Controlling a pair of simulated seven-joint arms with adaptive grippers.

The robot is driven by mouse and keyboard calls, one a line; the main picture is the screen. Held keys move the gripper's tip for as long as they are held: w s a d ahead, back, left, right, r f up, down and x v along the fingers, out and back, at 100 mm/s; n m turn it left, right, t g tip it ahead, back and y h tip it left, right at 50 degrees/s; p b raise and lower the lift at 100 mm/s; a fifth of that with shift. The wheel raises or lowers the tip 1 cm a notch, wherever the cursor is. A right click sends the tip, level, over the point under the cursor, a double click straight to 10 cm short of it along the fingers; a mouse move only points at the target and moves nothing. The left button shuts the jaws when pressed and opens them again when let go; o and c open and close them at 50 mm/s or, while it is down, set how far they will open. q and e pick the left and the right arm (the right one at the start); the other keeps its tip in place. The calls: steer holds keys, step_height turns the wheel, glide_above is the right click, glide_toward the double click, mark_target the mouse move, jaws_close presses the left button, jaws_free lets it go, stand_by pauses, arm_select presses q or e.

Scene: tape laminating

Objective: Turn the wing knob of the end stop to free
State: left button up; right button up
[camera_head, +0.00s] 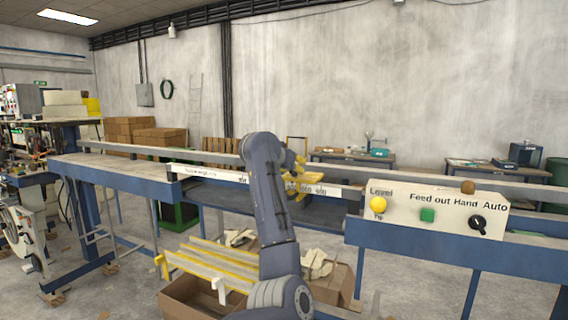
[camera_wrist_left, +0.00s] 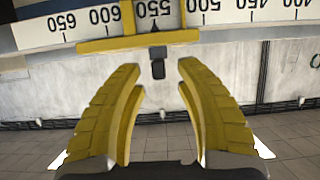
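In the left wrist view the end stop (camera_wrist_left: 140,44) is a yellow bar and bracket across a white scale strip (camera_wrist_left: 215,14), its pointer near 550. Its wing knob (camera_wrist_left: 158,68) is a small dark piece hanging below the bar, appearing narrow and upright in the picture. My left gripper (camera_wrist_left: 159,78) has its two yellow fingers apart, one on each side of the knob, with visible gaps. In the head view my left gripper (camera_head: 297,172) is at the scale rail, partly hidden by my arm; the knob cannot be made out there. My right gripper is not in view.
A control panel (camera_head: 437,209) with a yellow button, a green button and a black selector stands right of my arm. The blue-framed bench (camera_head: 115,176) runs left. Below are yellow-edged strips (camera_head: 205,268) and cardboard boxes (camera_head: 192,299).

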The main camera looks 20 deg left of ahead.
arm_select(q)
steer(key=v, duration=0.9)
steer(key=shift+s, duration=0.3)
